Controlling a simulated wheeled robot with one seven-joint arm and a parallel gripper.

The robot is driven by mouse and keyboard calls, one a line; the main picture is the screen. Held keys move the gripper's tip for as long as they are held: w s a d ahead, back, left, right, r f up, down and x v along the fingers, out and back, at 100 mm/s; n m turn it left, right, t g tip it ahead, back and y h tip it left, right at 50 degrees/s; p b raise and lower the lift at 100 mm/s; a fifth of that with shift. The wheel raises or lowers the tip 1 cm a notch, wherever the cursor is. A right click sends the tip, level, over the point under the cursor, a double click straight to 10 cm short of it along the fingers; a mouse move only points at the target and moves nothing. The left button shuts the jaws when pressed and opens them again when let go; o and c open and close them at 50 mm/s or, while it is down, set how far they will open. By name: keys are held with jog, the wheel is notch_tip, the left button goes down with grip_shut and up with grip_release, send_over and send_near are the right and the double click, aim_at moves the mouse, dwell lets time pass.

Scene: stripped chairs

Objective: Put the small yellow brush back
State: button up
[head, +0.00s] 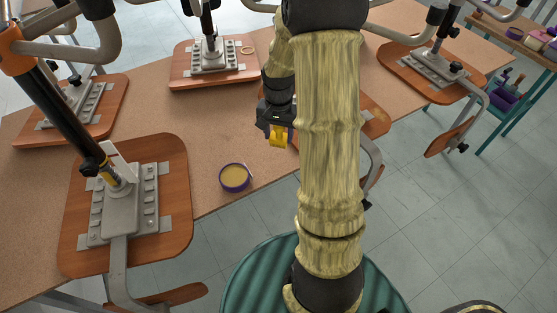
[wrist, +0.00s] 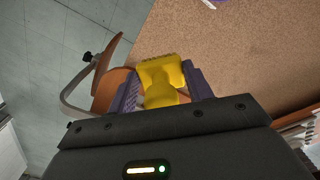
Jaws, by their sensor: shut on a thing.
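The small yellow brush (head: 279,137) is held in my gripper (head: 277,124), above the brown table near its front edge. In the wrist view the yellow brush (wrist: 161,78) sits between the two purple-grey fingers of my gripper (wrist: 163,84), which are shut on it. Its wide end points away from my palm. A purple container (head: 503,94) with upright things in it stands on a teal-legged stand at the far right; what they are is too small to tell.
Upturned chairs rest on the brown table (head: 225,110), their wooden seats (head: 172,235) on its top. A round purple tin (head: 235,190) with tan contents sits near the front edge. Chair tubes rise on both sides. Tiled floor (head: 420,210) is open at the right.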

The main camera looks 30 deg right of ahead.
aim_at(279, 147)
notch_tip(279, 147, down, 6)
jog(key=shift+f, duration=0.1)
jog(key=shift+f, duration=1.85)
jog(key=o, duration=0.9)
jog(key=shift+r, duration=0.1)
